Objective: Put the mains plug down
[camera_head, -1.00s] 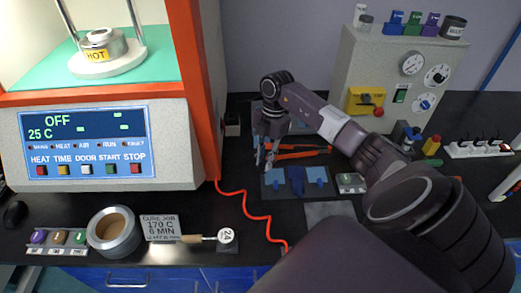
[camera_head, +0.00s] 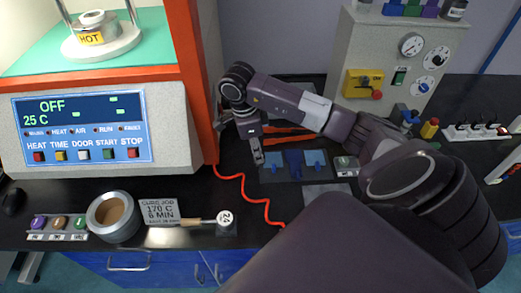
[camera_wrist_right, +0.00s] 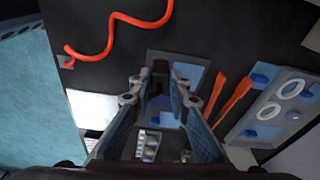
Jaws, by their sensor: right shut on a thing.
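My right gripper (camera_head: 258,157) hangs low over the bench in the head view, at the left end of a dark tray (camera_head: 294,178) with blue pieces. In the right wrist view its two fingers (camera_wrist_right: 159,88) close on a small dark piece (camera_wrist_right: 160,70), taken to be the mains plug. The fingers hide much of it. I cannot tell whether it touches the surface below. An orange-red cord (camera_head: 246,190) runs over the bench from beside the machine; its link to the held piece is not visible. My left gripper is not in view.
Orange-handled tools (camera_head: 285,133) lie just behind the gripper. The machine (camera_head: 85,130) stands close on the left and a grey control box (camera_head: 400,60) behind right. A power strip (camera_head: 478,131) is at far right.

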